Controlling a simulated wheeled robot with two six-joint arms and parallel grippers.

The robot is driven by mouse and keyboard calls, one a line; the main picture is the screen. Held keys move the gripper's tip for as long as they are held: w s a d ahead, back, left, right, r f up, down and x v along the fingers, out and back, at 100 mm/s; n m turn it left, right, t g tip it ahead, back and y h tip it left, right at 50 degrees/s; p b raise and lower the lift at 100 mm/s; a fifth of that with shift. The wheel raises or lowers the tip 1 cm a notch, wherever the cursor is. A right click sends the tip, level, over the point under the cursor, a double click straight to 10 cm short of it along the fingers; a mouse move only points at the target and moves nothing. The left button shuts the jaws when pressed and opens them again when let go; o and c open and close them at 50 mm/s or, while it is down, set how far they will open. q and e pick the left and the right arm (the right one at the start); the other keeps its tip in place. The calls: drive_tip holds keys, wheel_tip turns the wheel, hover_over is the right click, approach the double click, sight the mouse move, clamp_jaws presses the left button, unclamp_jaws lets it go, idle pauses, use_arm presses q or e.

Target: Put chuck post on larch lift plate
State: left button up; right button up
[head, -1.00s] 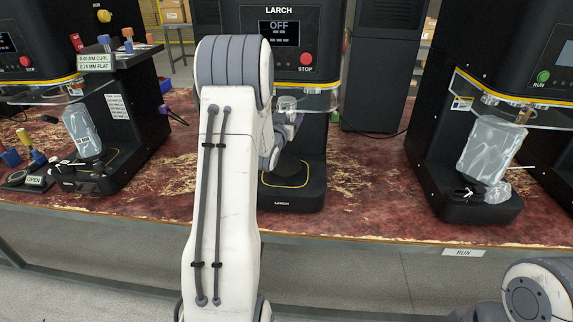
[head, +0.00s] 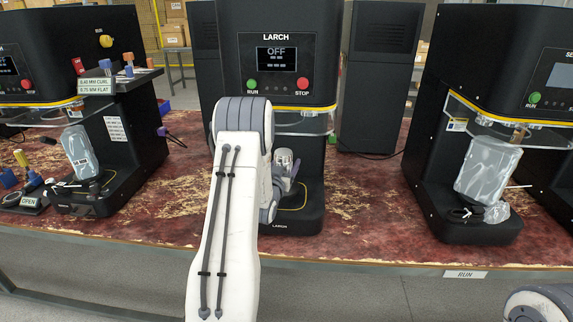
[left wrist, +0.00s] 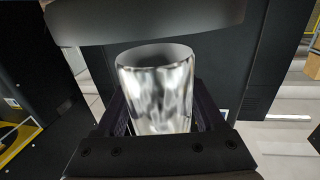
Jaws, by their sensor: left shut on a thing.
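The chuck post is a shiny metal cylinder (left wrist: 158,92), upright between the fingers of my left gripper (left wrist: 160,128). In the head view the post (head: 284,157) shows just right of my arm, with my left gripper (head: 288,178) shut on it, in front of the Larch machine (head: 290,85). The post is over the machine's black base (head: 297,222). The larch lift plate is hidden behind my arm and gripper, so I cannot tell the gap under the post. My right gripper is out of view.
A dark rounded machine part (left wrist: 145,22) hangs close above the post. A clear guard (head: 305,122) crosses the Larch machine. Similar machines stand left (head: 65,60) and right (head: 490,80), each with a clear bag-like cover (head: 488,170). Worn red bench (head: 365,200) is free between them.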

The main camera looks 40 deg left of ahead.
use_arm(q)
drive_tip(key=shift+s+f+b, duration=0.1)
drive_tip(key=shift+f+b, duration=0.45)
drive_tip(key=shift+f, duration=0.1)
drive_tip(key=o, duration=1.5)
drive_tip(key=shift+d+f, duration=0.1)
drive_tip(key=shift+f, duration=0.05)
drive_tip(key=shift+r, duration=0.25)
drive_tip(key=shift+r+p, duration=0.35)
drive_tip(key=shift+p, duration=0.4)
drive_tip(key=v, duration=0.6)
drive_tip(key=b+v, duration=0.1)
drive_tip(key=v, duration=0.4)
drive_tip(key=shift+s+d+r+b, duration=0.1)
drive_tip(key=shift+s+r+b, duration=0.15)
drive_tip(key=shift+s+b, duration=0.1)
